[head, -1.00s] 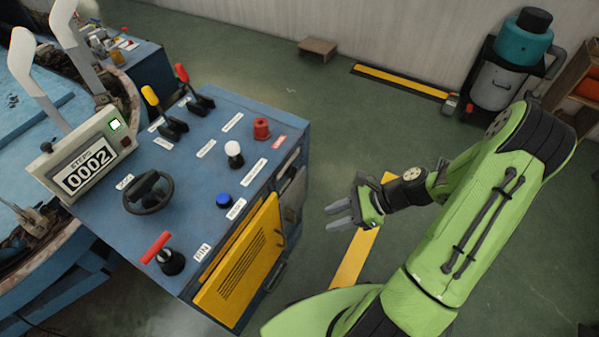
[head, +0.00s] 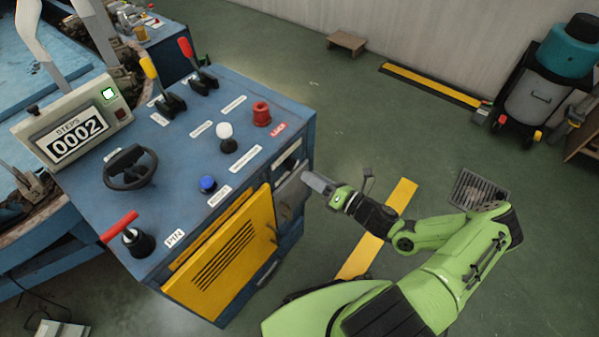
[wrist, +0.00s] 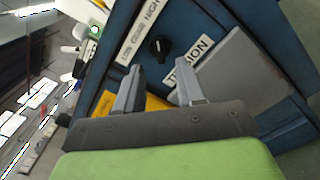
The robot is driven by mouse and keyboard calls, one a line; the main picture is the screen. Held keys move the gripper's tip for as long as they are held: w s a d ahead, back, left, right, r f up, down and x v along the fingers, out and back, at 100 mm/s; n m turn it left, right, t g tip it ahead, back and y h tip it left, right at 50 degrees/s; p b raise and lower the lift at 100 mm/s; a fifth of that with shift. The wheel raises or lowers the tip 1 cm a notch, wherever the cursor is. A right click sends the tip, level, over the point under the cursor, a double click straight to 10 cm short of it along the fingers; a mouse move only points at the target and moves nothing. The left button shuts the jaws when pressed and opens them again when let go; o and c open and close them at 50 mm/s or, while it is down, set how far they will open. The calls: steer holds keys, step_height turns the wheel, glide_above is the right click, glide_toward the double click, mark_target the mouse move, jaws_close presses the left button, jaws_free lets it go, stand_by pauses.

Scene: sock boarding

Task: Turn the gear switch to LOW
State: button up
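A small black rotary knob (wrist: 158,47) sits on the blue side face of the console in the wrist view. A white strip label (wrist: 143,30) beside it reads HIGH at its upper end; its lower words are too small to read. Which way the knob points is unclear. My gripper (wrist: 158,88) is open and empty, with the knob beyond the gap between its fingertips. In the head view my gripper (head: 314,183) is at the console's right side, where the knob cannot be made out.
The blue console (head: 190,210) carries levers, a black handwheel (head: 130,168), a red T-handle (head: 122,230) and coloured buttons. A yellow door (head: 225,258) is on its front. A grey panel (wrist: 240,75) lies beside the knob. Open green floor is right of the console.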

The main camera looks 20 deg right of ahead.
mark_target(294, 167)
steer(key=b+x, duration=0.1)
steer(key=x, duration=0.4)
steer(key=shift+w+a, duration=0.1)
steer(key=shift+a, duration=0.05)
steer(key=shift+c, duration=0.3)
jaws_close()
